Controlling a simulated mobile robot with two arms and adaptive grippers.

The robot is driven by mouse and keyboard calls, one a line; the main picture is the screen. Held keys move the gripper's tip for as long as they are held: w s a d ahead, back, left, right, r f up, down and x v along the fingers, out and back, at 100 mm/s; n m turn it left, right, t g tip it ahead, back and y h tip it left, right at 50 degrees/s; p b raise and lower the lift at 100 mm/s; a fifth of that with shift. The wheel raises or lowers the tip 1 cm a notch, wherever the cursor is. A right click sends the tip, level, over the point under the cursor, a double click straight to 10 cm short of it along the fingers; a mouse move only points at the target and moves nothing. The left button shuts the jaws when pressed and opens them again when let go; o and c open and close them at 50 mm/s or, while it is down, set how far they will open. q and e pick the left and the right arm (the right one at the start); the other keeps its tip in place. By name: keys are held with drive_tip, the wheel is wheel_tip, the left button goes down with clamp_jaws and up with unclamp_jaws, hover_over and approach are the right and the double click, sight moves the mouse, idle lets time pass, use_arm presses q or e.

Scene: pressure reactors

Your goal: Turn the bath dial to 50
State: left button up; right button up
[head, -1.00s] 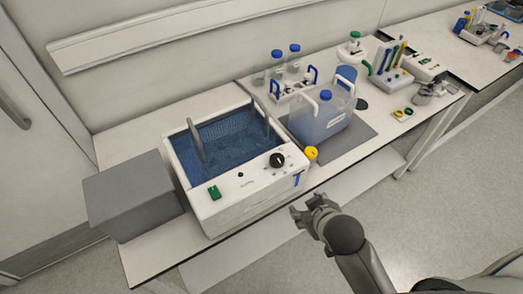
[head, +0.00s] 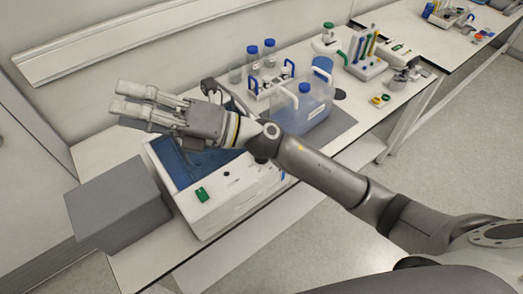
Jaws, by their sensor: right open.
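The white water bath (head: 235,208) with blue water (head: 172,165) stands on the bench. A green switch (head: 202,194) and a small dark knob (head: 226,174) show on its front panel. The larger black bath dial is not visible; my right arm crosses in front of that part of the panel. My right gripper (head: 122,106) is open, with its fingers pointing left. In the picture it lies above and left of the bath, apparently raised in the air, with nothing between its fingers. My left gripper is not in view.
A grey box (head: 118,205) stands left of the bath. A clear jug with a blue cap (head: 304,110) stands on a dark mat (head: 342,122) to the right. Blue-capped bottles (head: 269,52) and racks stand behind and further right.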

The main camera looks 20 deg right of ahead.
wheel_tip(320, 180, down, 13)
drive_tip(key=s+n+g+h, duration=0.3)
drive_tip(key=n+g+h, duration=0.55)
drive_tip(key=n, duration=0.35)
drive_tip(key=w+d+f+n+t+h, duration=0.1)
drive_tip(key=w+d+f+h, duration=0.2)
drive_tip(key=d, duration=0.5)
drive_tip(key=w+d+t+h, duration=0.1)
drive_tip(key=w+d+h, duration=0.2)
drive_tip(key=d+h, duration=0.35)
drive_tip(key=w+d+f+n+h, duration=0.1)
drive_tip(key=w+d+f+h, duration=0.2)
drive_tip(key=d, duration=0.6)
drive_tip(key=shift+h, duration=0.3)
drive_tip(key=f+p, duration=0.1)
drive_tip(key=f, duration=0.1)
drive_tip(key=f+p, duration=0.1)
drive_tip(key=f, duration=0.2)
drive_tip(key=f+p, duration=0.1)
drive_tip(key=f, duration=0.2)
drive_tip(key=shift+a+p, duration=0.25)
drive_tip(key=shift+p, duration=0.05)
drive_tip(key=shift+f, duration=0.75)
